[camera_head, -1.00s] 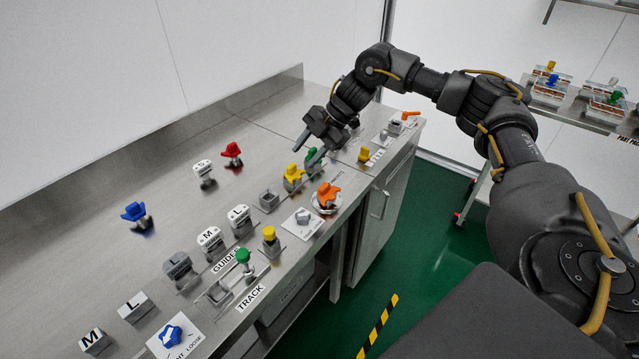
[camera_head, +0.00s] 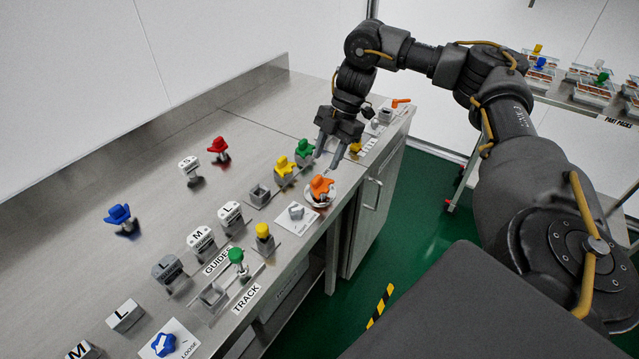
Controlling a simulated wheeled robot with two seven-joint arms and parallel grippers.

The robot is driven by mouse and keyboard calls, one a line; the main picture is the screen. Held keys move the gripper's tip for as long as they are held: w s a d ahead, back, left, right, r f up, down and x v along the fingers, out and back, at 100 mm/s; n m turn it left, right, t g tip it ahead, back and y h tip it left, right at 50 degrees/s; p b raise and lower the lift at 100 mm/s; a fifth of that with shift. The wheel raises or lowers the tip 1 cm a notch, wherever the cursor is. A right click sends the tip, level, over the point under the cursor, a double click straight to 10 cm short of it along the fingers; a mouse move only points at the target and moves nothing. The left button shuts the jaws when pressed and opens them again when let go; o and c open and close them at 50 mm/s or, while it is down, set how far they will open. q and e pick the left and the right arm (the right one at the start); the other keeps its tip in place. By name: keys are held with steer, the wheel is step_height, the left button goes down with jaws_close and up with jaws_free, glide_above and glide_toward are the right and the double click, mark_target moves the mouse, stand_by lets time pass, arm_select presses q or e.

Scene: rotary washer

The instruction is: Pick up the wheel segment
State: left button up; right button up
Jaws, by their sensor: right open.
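Several coloured star-shaped pieces stand on the metal counter; I cannot tell for sure which one is the wheel segment. An orange one (camera_head: 320,187) sits on a round pale base near the front edge. A yellow one (camera_head: 285,166) and a green one (camera_head: 304,149) stand just left of and behind it. A red one (camera_head: 218,146) and a blue one (camera_head: 119,215) stand farther left. My right gripper (camera_head: 327,161) is open and empty, fingers pointing down, just above and beyond the orange piece in the picture. My left gripper is out of view.
The counter (camera_head: 110,270) carries blocks marked S, M and L, a yellow knob (camera_head: 262,231) and a green knob (camera_head: 236,255) near the TRACK label. A wall stands behind. A rack with trays (camera_head: 590,92) is at the right, and green floor lies between.

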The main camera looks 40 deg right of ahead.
mark_target(320, 175)
steer(key=shift+a+f, duration=0.1)
steer(key=shift+f, duration=0.05)
steer(key=p+x, duration=0.1)
steer(key=x, duration=0.4)
steer(key=shift+s, duration=0.1)
steer(key=shift+c, duration=0.4)
jaws_close()
